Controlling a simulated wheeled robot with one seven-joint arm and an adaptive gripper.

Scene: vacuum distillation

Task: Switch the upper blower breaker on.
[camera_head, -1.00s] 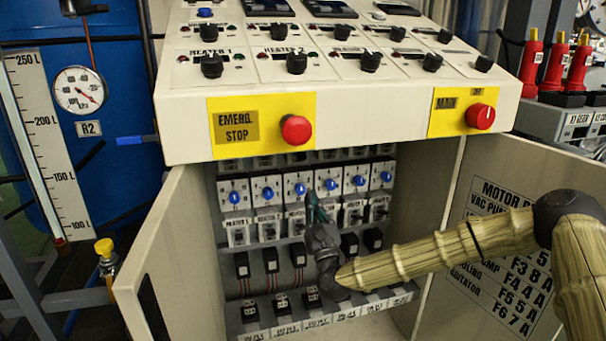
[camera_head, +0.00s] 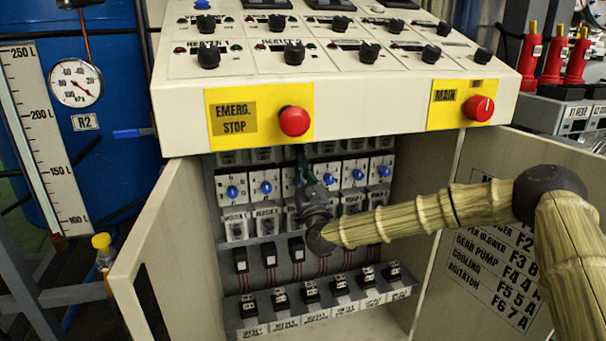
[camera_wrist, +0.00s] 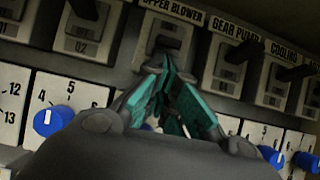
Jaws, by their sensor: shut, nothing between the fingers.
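The upper blower breaker (camera_wrist: 168,32) shows in the wrist view under its "UPPER BLOWER" label, in a row of breakers. Its dark lever area lies right at my gripper's fingertips, which partly hide it. My gripper (camera_wrist: 166,62) has teal finger pads and is shut with nothing in it. I cannot tell whether it touches the lever or which way the lever is set. In the head view my gripper (camera_head: 303,172) reaches into the open cabinet, in front of the blue-knob row. The breaker itself is not clearly visible there, being near the console's lower edge.
The gear pump breaker (camera_wrist: 225,62) is close on the right in the wrist view. Blue knobs (camera_wrist: 52,120) sit near the gripper. In the head view the console overhang (camera_head: 380,121) is just above, with cabinet doors (camera_head: 165,245) open either side.

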